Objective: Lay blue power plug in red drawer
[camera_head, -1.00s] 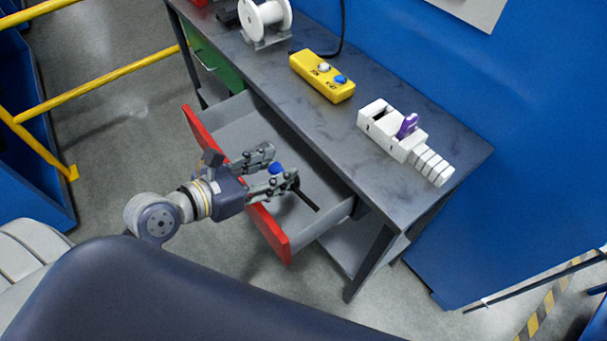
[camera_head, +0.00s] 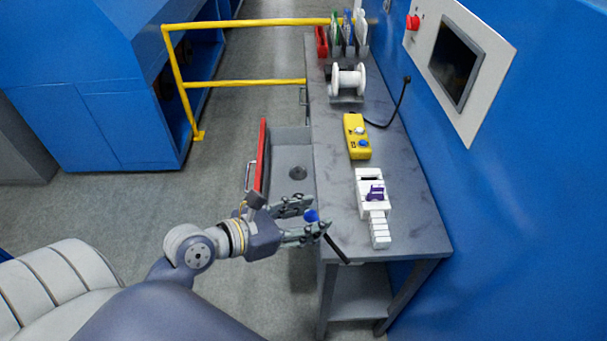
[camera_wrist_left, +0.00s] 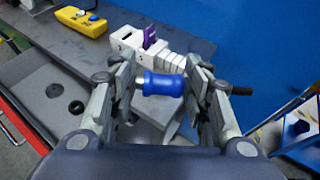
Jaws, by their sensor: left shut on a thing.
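The blue power plug (camera_head: 311,215) is held between the fingers of my left gripper (camera_head: 306,220). In the left wrist view the plug (camera_wrist_left: 163,83) lies crosswise between the two finger pads. A thin black rod (camera_head: 337,248) sticks out past the fingers; whether it belongs to the plug is unclear. The red drawer (camera_head: 262,158) is pulled open on the left side of the workbench, and its grey tray shows. My left gripper is beside the drawer's near end, close to the bench edge. My right gripper is not visible.
On the workbench (camera_head: 335,160) stand a white block strip with a purple piece (camera_head: 375,192), a yellow two-button box (camera_head: 356,140) and a white spool (camera_head: 347,82). A dark round spot (camera_head: 298,172) shows inside the drawer. A yellow railing (camera_head: 240,83) stands beyond the drawer.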

